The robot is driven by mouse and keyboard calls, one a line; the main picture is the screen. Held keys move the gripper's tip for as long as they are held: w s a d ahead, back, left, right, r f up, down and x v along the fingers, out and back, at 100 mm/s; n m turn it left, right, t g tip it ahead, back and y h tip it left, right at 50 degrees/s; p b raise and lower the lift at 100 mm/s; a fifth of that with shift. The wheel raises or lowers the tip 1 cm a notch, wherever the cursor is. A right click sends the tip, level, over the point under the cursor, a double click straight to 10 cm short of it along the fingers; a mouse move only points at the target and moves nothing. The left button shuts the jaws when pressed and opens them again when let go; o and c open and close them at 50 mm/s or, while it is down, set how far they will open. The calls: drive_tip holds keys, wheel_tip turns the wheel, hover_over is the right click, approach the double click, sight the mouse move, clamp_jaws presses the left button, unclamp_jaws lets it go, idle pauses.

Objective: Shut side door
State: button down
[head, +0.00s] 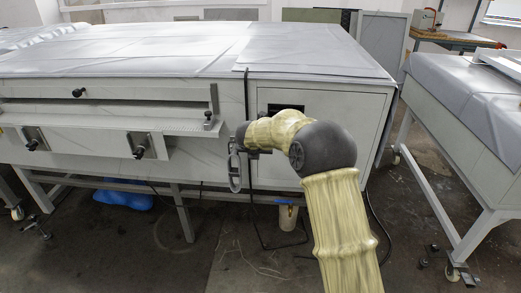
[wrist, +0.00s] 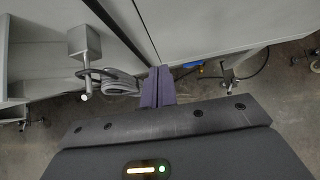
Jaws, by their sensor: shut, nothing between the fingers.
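The pale grey front panel (head: 345,135), which looks like the side door, is at the right end of the large machine. It has a dark rectangular opening near its top, partly hidden by my arm. Its face looks nearly level with the machine front; I cannot tell whether it is fully shut. In the wrist view, a grey panel (wrist: 215,25) lies beyond my fingers, with a dark seam at its left. My gripper (wrist: 158,72) is shut, its purple fingers together and empty, close to the seam and panel's lower edge; contact cannot be told. In the head view my wrist hides the fingertips.
A shelf-like ledge (head: 100,140) with black knobs juts out left of the panel. A bracket (wrist: 85,42) and looped grey part (wrist: 122,86) sit close left of my fingers. Another grey table (head: 470,110) stands at the right, with open floor between.

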drive_tip(key=v, duration=0.6)
drive_tip(key=shift+d+p, duration=0.35)
drive_tip(key=shift+d, duration=0.2)
drive_tip(key=shift+r, duration=0.15)
